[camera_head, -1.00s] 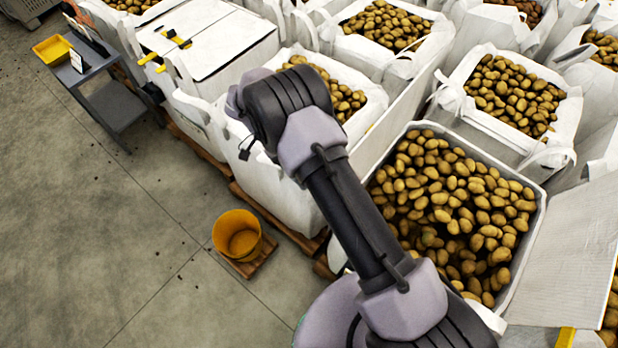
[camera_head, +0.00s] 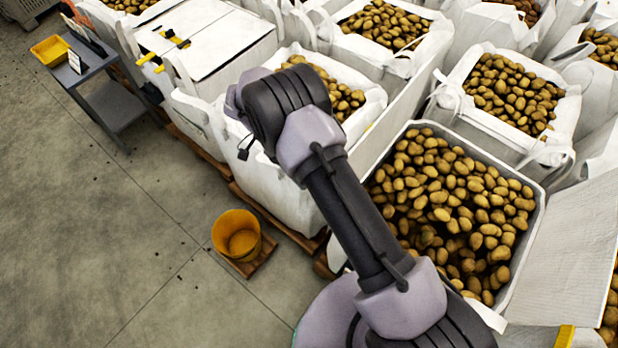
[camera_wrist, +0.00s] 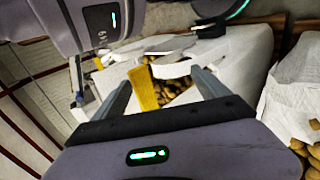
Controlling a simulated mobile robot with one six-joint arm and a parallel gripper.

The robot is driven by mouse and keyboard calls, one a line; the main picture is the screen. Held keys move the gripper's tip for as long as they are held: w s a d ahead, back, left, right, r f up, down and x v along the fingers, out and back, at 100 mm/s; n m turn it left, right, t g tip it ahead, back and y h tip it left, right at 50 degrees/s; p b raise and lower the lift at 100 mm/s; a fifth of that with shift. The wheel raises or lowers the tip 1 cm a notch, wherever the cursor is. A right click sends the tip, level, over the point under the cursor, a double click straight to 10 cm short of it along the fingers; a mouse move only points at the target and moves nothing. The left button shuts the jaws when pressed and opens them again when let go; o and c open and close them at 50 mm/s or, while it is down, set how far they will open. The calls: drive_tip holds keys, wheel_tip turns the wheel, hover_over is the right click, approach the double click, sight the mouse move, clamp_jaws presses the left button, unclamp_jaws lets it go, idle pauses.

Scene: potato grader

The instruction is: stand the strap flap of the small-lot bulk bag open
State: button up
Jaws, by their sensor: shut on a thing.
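The small-lot bulk bag, which I take to be the white bag (camera_head: 290,195) beside my wrist in the head view, is open at the top with potatoes inside. In the wrist view, white fabric (camera_wrist: 235,65) and potatoes lie just beyond my gripper (camera_wrist: 163,76). A yellow tab (camera_wrist: 143,90), seemingly on the bag's strap flap, stands up between its two fingers. The fingers look well apart, but my gripper is shut on the flap. The exact contact is hard to see. In the head view, my gripper is hidden behind my wrist.
A potato-filled bin (camera_head: 540,225) stands to the right of my arm, with other full bags behind. A grey cart (camera_head: 112,105) with a yellow tray (camera_head: 52,50) is at the upper left. The left floor is mostly clear.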

drive_tip(key=shift+s+f, duration=0.15)
drive_tip(key=shift+f, duration=0.25)
drive_tip(key=o, duration=1.3)
drive_tip(key=shift+c, duration=0.2)
drive_tip(key=shift+a, duration=0.1)
drive_tip(key=shift+c, duration=0.8)
drive_tip(key=shift+r, duration=0.1)
drive_tip(key=shift+c, duration=0.3)
